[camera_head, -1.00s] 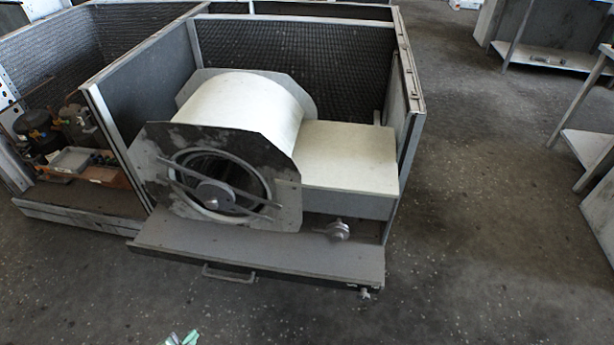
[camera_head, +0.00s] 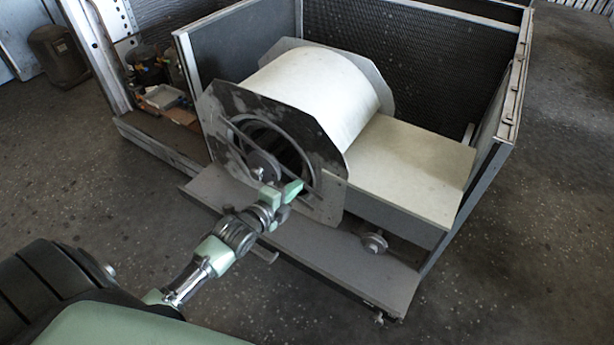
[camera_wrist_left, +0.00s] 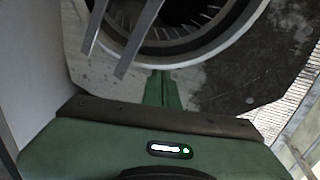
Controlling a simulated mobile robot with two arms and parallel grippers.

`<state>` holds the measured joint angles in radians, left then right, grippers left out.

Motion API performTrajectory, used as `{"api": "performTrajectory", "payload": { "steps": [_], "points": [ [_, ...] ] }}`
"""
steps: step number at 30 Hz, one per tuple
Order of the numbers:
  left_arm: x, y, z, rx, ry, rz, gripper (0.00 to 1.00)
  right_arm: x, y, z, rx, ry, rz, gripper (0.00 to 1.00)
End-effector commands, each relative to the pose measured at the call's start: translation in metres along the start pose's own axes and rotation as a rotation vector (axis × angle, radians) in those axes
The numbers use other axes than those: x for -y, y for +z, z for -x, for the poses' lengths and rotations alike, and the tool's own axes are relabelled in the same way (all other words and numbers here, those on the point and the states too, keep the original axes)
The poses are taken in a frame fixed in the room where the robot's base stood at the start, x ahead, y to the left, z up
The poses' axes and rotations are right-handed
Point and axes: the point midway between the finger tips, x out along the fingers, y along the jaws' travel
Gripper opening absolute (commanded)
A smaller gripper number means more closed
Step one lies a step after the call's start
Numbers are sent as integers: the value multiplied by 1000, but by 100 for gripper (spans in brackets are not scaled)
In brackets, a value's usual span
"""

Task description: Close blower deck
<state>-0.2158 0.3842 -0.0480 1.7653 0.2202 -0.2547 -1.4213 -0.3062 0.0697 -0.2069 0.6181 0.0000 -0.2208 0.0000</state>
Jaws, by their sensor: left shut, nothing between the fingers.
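The blower deck (camera_head: 335,262) is a grey shelf sticking out at the front of the open blower housing (camera_head: 245,42). The blower (camera_head: 312,92), a pale drum with dark side plates, stands over it, and its round opening also shows in the left wrist view (camera_wrist_left: 165,42). A handle (camera_head: 264,252) on the deck's front edge is partly hidden by my left arm. My left gripper (camera_head: 283,192) is shut and empty in front of the blower's side plate, above the deck. Its closed green fingers (camera_wrist_left: 162,90) point at the plate below the opening; I cannot tell whether they touch it.
A pale box duct (camera_head: 412,165) extends right from the blower. A round knob (camera_head: 374,242) sits under it, above the deck. A side bay with small machine parts (camera_head: 165,97) lies at the left. The floor (camera_head: 520,270) in front and at right is clear.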

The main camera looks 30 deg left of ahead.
Motion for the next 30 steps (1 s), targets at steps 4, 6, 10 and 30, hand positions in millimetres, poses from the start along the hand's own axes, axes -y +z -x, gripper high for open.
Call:
{"api": "performTrajectory", "payload": {
  "steps": [4,6,10,30],
  "points": [
    [4,0,-30,1,-3,2,0,-8,-4,-1,-5,10,-1,59],
    [7,0,-39,0,-2,2,0,-11,-4,-1,-6,13,-3,59],
    [10,0,-51,-1,-1,2,0,-13,-4,-1,-6,16,-5,59],
    [13,0,-59,-1,0,1,0,-13,-4,1,-6,15,-1,59]
  ]
}}
